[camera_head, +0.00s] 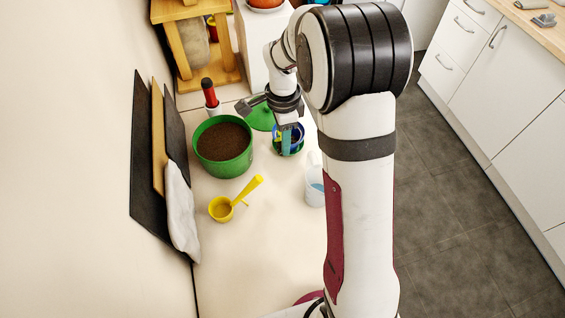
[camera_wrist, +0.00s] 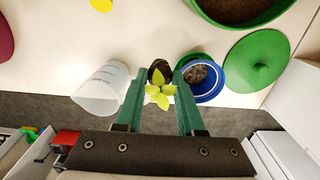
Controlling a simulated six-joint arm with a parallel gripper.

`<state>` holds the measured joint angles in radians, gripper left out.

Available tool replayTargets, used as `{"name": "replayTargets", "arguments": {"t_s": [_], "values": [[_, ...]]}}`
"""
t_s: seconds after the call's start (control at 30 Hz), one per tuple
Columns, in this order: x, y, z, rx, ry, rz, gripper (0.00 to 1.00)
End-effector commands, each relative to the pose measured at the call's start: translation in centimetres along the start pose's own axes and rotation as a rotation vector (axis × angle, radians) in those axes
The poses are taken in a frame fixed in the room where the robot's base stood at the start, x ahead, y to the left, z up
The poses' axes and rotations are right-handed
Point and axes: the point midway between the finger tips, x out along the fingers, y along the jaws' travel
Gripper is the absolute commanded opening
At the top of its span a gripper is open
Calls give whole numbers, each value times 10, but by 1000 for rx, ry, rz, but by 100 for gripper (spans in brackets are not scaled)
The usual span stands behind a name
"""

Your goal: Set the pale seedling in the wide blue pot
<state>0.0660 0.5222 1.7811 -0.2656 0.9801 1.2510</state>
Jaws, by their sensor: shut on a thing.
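The pale seedling (camera_wrist: 158,95) has yellow-green leaves and a dark root plug in the wrist view. My gripper (camera_wrist: 159,76) is shut on it, with one green finger on each side. The wide blue pot (camera_wrist: 218,82) is just right of the fingers there, with grey-brown contents and a green rim showing behind it. In the head view my gripper (camera_head: 287,147) overlaps the blue pot (camera_head: 299,142), and the seedling cannot be made out. I cannot tell the height of the seedling above the table.
A large green pot of soil (camera_head: 222,163) stands left of the blue pot, with a green disc (camera_head: 262,117) behind. A clear measuring jug (camera_head: 314,188) stands in front, close to my arm. A yellow scoop (camera_head: 222,208) lies front left.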

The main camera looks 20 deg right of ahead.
Motion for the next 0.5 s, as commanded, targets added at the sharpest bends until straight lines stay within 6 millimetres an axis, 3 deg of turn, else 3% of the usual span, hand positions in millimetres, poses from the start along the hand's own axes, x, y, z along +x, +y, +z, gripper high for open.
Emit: {"name": "replayTargets", "arguments": {"t_s": [0.1, 0.2, 0.37, 0.5], "values": [[-17, -40, -17, 2, 1, -2, 0], [-30, -63, -29, 4, 0, -3, 0], [-37, -76, -37, 8, -3, -2, 0], [-24, -77, -37, 7, -4, -1, 0]]}}
